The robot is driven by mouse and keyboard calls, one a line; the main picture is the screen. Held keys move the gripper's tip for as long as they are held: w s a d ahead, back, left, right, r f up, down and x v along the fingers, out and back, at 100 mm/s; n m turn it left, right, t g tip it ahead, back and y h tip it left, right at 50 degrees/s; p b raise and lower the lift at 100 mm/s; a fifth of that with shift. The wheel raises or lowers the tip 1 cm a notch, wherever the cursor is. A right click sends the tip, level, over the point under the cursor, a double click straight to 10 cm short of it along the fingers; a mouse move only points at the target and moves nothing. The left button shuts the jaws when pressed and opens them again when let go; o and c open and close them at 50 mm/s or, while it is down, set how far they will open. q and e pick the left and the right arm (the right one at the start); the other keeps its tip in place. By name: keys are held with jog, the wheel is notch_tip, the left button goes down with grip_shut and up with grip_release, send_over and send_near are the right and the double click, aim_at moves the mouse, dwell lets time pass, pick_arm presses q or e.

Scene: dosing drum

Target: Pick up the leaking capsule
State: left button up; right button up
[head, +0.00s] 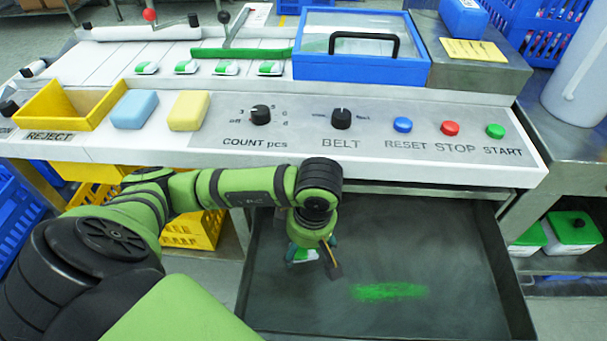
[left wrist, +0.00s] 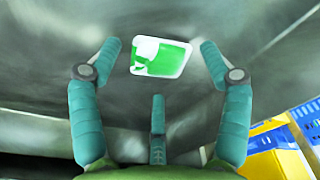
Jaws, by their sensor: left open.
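A white and green capsule (left wrist: 160,56) lies on the dark floor of the tray (head: 420,240) below the panel. In the head view only a small part of the capsule (head: 303,255) shows behind my left gripper (head: 316,256). In the left wrist view my left gripper (left wrist: 160,52) is open, with one finger on each side of the capsule and gaps between. The green patch on the capsule has an uneven edge. A bright green powdery smear (head: 388,291) lies on the tray floor to the right. My right gripper is not in view.
Several white and green capsules (head: 186,67) lie in a row on the machine top. The panel edge (head: 400,172) overhangs the tray's far side. A yellow reject bin (head: 62,103) stands at left, beside a blue block (head: 134,108) and a yellow block (head: 188,110).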

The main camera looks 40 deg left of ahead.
pick_arm(q)
jog(key=shift+f, duration=0.4)
jog(key=c, duration=0.9)
